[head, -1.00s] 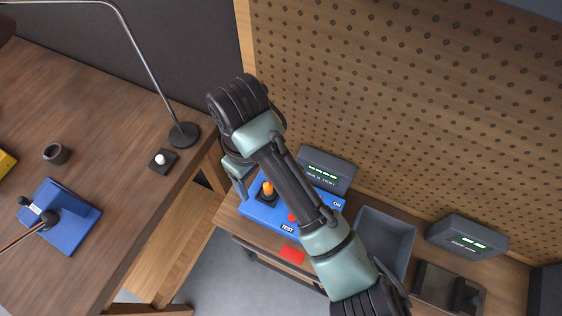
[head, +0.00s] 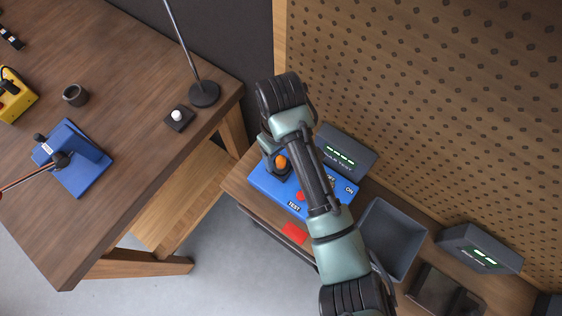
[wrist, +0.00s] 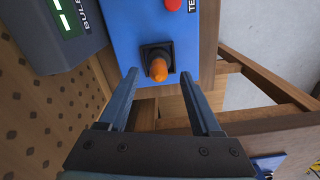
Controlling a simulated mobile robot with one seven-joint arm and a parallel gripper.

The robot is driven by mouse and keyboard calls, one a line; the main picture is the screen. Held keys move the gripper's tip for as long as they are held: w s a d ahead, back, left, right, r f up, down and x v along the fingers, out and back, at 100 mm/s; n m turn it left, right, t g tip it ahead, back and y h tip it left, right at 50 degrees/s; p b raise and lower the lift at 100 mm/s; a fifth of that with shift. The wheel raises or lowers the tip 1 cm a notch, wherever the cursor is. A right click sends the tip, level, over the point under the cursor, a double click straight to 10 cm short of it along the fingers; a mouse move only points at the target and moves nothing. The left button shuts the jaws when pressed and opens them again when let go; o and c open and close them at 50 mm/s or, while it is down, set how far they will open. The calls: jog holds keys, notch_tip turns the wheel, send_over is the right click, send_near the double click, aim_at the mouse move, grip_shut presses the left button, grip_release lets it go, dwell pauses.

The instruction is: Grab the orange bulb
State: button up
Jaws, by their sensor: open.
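The orange bulb (head: 281,161) stands in a black socket on the blue bulb tester (head: 262,181). In the wrist view the bulb (wrist: 158,70) shows just beyond and between the fingertips, its socket (wrist: 150,52) behind it on the blue top. My gripper (wrist: 160,80) is open, with one finger on each side of the bulb's line and nothing held. In the head view my gripper is mostly hidden behind my wrist, close to the bulb. I cannot tell whether a finger touches it.
A grey display box (head: 345,150) stands behind the tester, and an empty grey bin (head: 390,240) is to its right. A red button (wrist: 173,4) is on the tester. The wooden table (head: 150,60) at left holds a lamp base (head: 204,94) and a small socket with a white bulb (head: 178,115).

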aim_at(281, 161)
jog(key=shift+d+f, duration=0.1)
jog(key=shift+f, duration=1.65)
grip_shut()
